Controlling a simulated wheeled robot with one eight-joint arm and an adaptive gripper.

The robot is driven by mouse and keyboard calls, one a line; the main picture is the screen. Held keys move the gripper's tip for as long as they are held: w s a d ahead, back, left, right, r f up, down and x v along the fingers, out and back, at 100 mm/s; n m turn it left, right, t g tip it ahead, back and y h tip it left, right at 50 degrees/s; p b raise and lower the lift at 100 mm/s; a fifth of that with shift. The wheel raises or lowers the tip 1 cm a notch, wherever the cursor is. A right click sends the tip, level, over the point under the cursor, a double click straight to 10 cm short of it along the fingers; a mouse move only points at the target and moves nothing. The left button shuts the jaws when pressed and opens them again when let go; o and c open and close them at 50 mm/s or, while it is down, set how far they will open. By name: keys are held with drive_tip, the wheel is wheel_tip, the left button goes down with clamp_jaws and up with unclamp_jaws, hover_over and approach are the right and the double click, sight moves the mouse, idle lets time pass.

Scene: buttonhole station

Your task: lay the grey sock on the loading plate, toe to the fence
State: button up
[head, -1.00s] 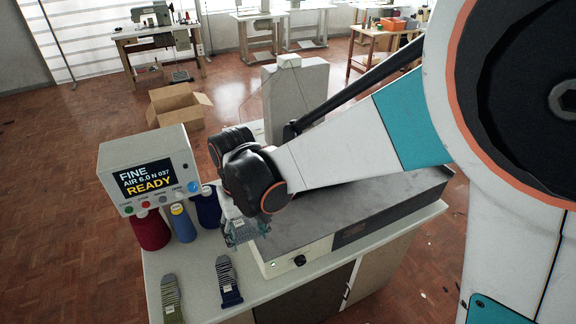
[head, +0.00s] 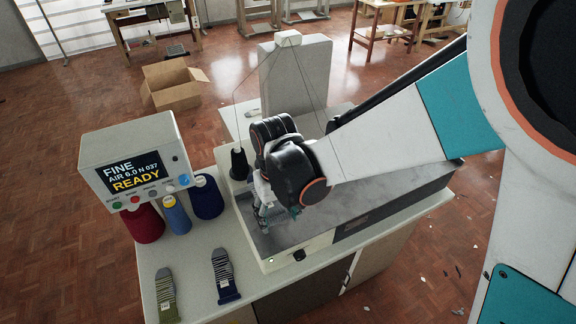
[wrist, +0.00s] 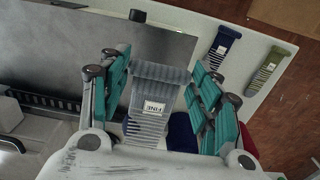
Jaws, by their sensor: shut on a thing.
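The grey sock (wrist: 158,122) with pale stripes and a "FINE" label hangs between the teal fingers of my gripper (wrist: 160,78) in the wrist view. My gripper is shut on it. In the head view my gripper (head: 277,211) is over the left end of the machine's grey metal top, the loading plate (head: 306,232), and mostly hides the sock. The plate also shows in the wrist view (wrist: 95,48). I cannot tell whether the sock touches the plate. A dark slotted strip (wrist: 45,102) lies left of my gripper in the wrist view; I cannot tell if it is the fence.
A control box (head: 134,168) reading "FINE" and "READY" stands left, near red, blue and navy thread cones (head: 175,217). A navy sock (head: 224,275) and an olive sock (head: 166,295) lie on the white table (head: 194,278). A black cone (head: 239,164) stands behind my gripper.

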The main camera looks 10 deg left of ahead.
sight(279, 243)
wheel_tip(279, 243, down, 11)
drive_tip(key=b, duration=0.6)
drive_tip(key=shift+f+b, duration=0.15)
drive_tip(key=shift+b, duration=0.2)
drive_tip(key=o, duration=0.9)
wheel_tip(279, 243, up, 12)
drive_tip(key=p, duration=0.8)
drive_tip(key=shift+r, duration=0.25)
drive_tip(key=shift+w, duration=0.1)
